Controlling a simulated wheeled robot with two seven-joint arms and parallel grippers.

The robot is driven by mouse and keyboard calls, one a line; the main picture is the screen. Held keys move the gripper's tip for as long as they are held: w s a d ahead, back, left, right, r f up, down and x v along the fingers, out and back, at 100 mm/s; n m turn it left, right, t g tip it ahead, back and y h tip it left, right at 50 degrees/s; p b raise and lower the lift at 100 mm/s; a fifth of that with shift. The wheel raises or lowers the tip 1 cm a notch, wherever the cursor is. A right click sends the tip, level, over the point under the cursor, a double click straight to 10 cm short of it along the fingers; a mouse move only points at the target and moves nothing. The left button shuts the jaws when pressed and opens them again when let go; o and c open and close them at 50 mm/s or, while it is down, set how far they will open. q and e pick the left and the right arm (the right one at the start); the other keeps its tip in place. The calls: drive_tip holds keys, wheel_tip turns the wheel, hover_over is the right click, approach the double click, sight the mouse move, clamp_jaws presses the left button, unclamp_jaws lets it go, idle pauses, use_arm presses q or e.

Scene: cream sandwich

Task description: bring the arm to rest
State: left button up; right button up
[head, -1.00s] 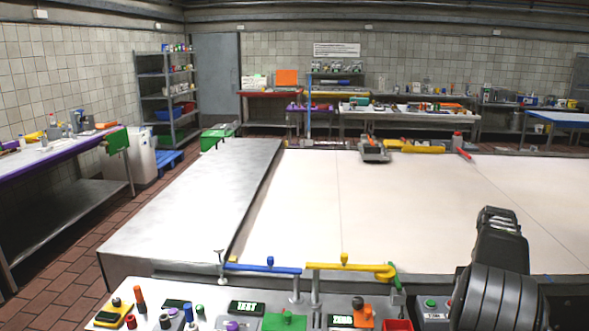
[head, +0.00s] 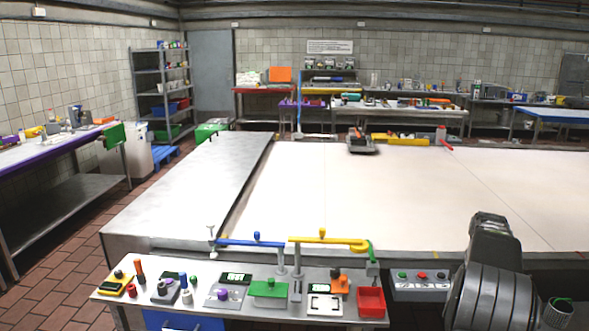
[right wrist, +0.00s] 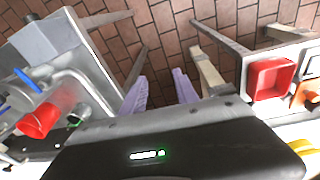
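My black right arm (head: 490,262) rises at the lower right of the head view, in front of the large pale worktop (head: 400,190). Its gripper cannot be made out there. In the right wrist view my right gripper (right wrist: 160,84) shows two lavender fingers standing apart, with brick floor visible between them and nothing held. Its dark body with a green light fills the bottom of that view. My left arm and gripper are not in view.
A control bench with a red bin (head: 371,302) stands close in front; the red bin also shows in the right wrist view (right wrist: 268,78). Blue (head: 250,243) and yellow (head: 325,241) pipes rise behind it. Open brick floor (head: 50,270) lies left.

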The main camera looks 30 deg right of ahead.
drive_tip(key=w+a+f+t, duration=0.1)
drive_tip(key=w+a+f, duration=0.1)
drive_tip(key=w+f, duration=0.3)
drive_tip(key=w+a+f, duration=0.3)
drive_tip(key=f, duration=0.5)
drive_tip(key=w+a+f+n+t, duration=0.1)
drive_tip(key=w+a+f, duration=0.2)
drive_tip(key=a+f, duration=0.55)
drive_tip(key=w+a+f+t, duration=0.1)
drive_tip(key=w+a+f, duration=0.35)
drive_tip(key=a, duration=0.75)
drive_tip(key=s+a+f+n+y, duration=0.1)
drive_tip(key=s+a+f, duration=0.2)
drive_tip(key=a, duration=0.7)
drive_tip(key=s+a+f+n+y, duration=0.1)
drive_tip(key=s+a+f+y, duration=0.15)
drive_tip(key=a, duration=0.65)
drive_tip(key=s+a+n+g+y, duration=0.1)
drive_tip(key=s+a, duration=0.6)
drive_tip(key=a, duration=0.3)
drive_tip(key=s+a+f+n+g+y, duration=0.1)
drive_tip(key=s+a+n+g, duration=0.1)
drive_tip(key=s+a, duration=0.5)
drive_tip(key=a, duration=0.2)
drive_tip(key=shift+s+a+f+n, duration=0.15)
drive_tip(key=shift+a+f+n, duration=0.15)
drive_tip(key=shift+a, duration=0.05)
